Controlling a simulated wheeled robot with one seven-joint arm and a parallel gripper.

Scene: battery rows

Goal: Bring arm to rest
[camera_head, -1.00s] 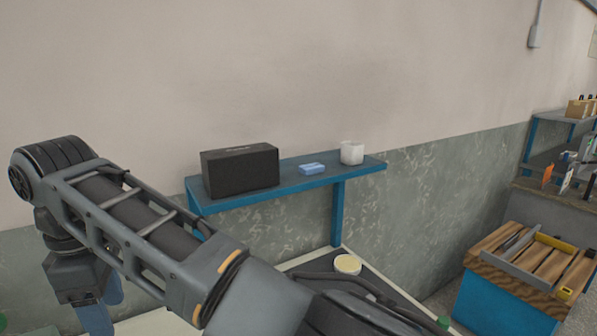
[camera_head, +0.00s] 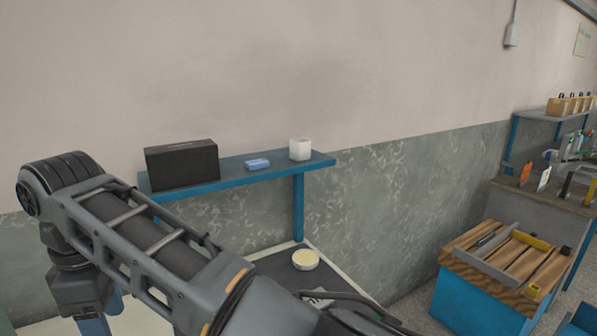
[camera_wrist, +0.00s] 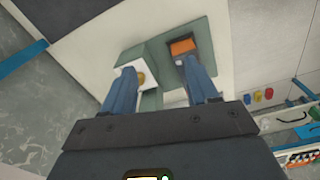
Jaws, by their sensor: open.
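My arm reaches across the lower left of the head view, bent at the elbow. My gripper (camera_wrist: 165,88) shows in the wrist view with two blue fingers spread apart and nothing held between them. Beyond the fingertips are a white box-like thing (camera_wrist: 128,70) with a round tan spot and a dark thing with an orange top (camera_wrist: 182,47), both on a green and white surface (camera_wrist: 205,45).
A blue wall shelf (camera_head: 235,176) holds a black box (camera_head: 182,164), a blue block (camera_head: 257,164) and a white cup (camera_head: 300,149). Below it, a round yellow-topped tin (camera_head: 305,259) sits on a dark mat. A blue workbench with a wooden top (camera_head: 505,268) stands at right.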

